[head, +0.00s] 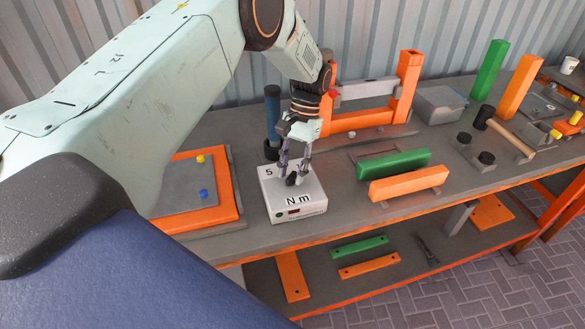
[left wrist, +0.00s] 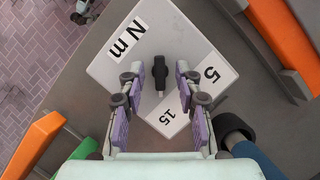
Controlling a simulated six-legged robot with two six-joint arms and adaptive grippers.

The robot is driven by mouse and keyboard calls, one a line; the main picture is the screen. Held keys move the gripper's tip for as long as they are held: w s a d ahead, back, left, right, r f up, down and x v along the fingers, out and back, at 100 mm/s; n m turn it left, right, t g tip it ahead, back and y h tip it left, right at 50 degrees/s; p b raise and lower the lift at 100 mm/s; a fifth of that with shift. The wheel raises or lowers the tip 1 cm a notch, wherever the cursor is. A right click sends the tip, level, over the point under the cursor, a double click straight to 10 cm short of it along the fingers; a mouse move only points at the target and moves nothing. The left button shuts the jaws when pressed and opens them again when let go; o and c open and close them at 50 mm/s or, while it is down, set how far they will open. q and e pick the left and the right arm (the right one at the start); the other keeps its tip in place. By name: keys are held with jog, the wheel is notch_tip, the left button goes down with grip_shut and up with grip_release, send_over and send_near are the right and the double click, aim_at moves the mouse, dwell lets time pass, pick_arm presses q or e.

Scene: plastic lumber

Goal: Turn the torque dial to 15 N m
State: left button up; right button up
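The torque box (head: 290,213) is a pale box on the bench, marked "N m" on its front part and "5" at its back left. In the left wrist view its top (left wrist: 112,68) also shows the "5" label (left wrist: 211,74) and the "15" label (left wrist: 167,117). The dial is a black knob (left wrist: 160,72), its bar roughly upright in that picture; which label it points to is unclear. My left gripper (left wrist: 157,72) is open, one finger on each side of the knob with visible gaps. In the head view the left gripper (head: 296,172) comes down over the dial (head: 292,180).
A dark blue cylinder (head: 272,118) stands close behind the box. An orange-edged panel (head: 232,170) lies to its left. Green (head: 395,164) and orange (head: 408,184) bars lie to its right. An orange frame (head: 408,75) stands behind.

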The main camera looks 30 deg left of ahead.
pick_arm(q)
jog(key=v, duration=1.2)
dwell(0.5)
